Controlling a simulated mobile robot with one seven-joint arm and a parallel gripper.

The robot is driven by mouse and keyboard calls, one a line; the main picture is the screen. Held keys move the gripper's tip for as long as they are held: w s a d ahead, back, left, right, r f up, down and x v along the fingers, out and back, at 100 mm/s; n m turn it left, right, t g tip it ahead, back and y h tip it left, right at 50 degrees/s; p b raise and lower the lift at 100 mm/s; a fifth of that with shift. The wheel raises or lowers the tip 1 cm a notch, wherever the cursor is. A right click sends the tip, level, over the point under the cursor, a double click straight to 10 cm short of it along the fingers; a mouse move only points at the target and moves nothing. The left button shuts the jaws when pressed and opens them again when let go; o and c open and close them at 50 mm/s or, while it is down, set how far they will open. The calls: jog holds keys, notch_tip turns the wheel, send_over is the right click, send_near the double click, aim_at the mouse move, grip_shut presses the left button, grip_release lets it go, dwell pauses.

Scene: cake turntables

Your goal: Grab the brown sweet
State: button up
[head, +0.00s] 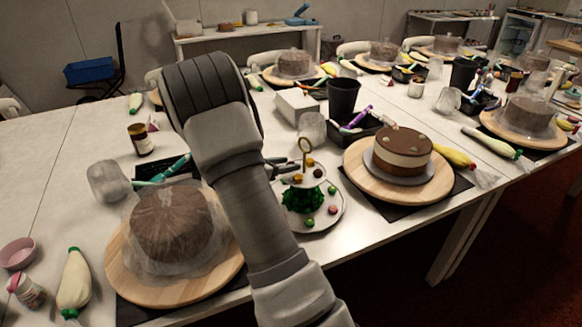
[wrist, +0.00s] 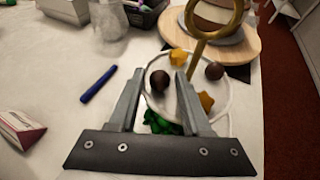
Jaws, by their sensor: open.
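A two-tier sweet stand with a gold ring handle (wrist: 207,42) has a white upper plate (wrist: 223,101). Two round brown sweets lie on that plate. One brown sweet (wrist: 159,81) shows between my fingertips, and the other brown sweet (wrist: 214,70) is to the right, beyond the handle. Yellow-orange star-shaped sweets (wrist: 206,101) lie near them. My gripper (wrist: 160,73) is open and empty, with its fingers pointing at the stand; whether it touches anything I cannot tell. In the head view a brown sweet (head: 318,173) shows on the upper tier, and my arm hides most of my gripper.
The lower plate (head: 336,221) holds red and green sweets around green leaves (head: 302,198). A layered cake (head: 404,152) stands right of the stand, and a wrapped cake (head: 172,227) left. A blue pen (wrist: 98,84) lies on the table. A black cup (head: 343,97) stands behind.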

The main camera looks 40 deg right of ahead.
jog(key=shift+d+f, duration=0.15)
jog(key=shift+d, duration=0.1)
grip_shut()
